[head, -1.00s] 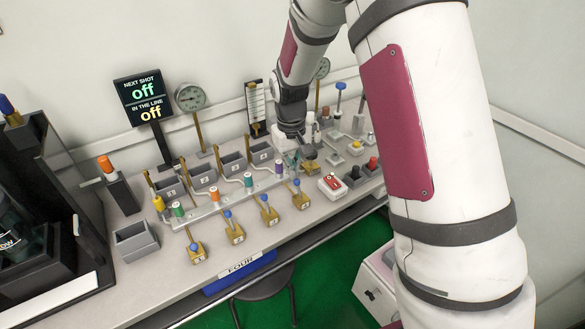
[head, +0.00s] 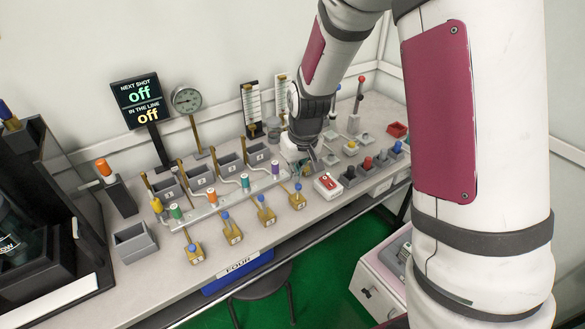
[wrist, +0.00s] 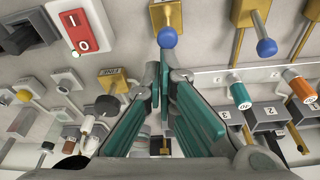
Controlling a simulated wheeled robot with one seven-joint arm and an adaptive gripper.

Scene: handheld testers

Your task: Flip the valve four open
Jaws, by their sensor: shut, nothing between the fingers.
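Several brass valves with blue ball-tipped levers stand in a row along the bench front. The end valve (head: 298,200) on the right is nearest my gripper; its number is too small to read surely. Its blue ball (wrist: 168,38) shows in the wrist view just beyond my fingertips, with a small gap apparent. The neighbouring valve's ball (wrist: 267,48) is to its right there. My gripper (head: 312,170) is low over the bench, behind and right of the end valve. In the wrist view its teal-padded fingers (wrist: 160,76) are shut and empty.
A red-and-white switch box (head: 327,184) stands just right of the end valve. Behind the row are a pipe with coloured knobs (head: 212,196) and grey bins (head: 230,163). Several coloured buttons (head: 368,163) lie to the right. A brass "FINE" block (wrist: 113,80) is beside my fingers.

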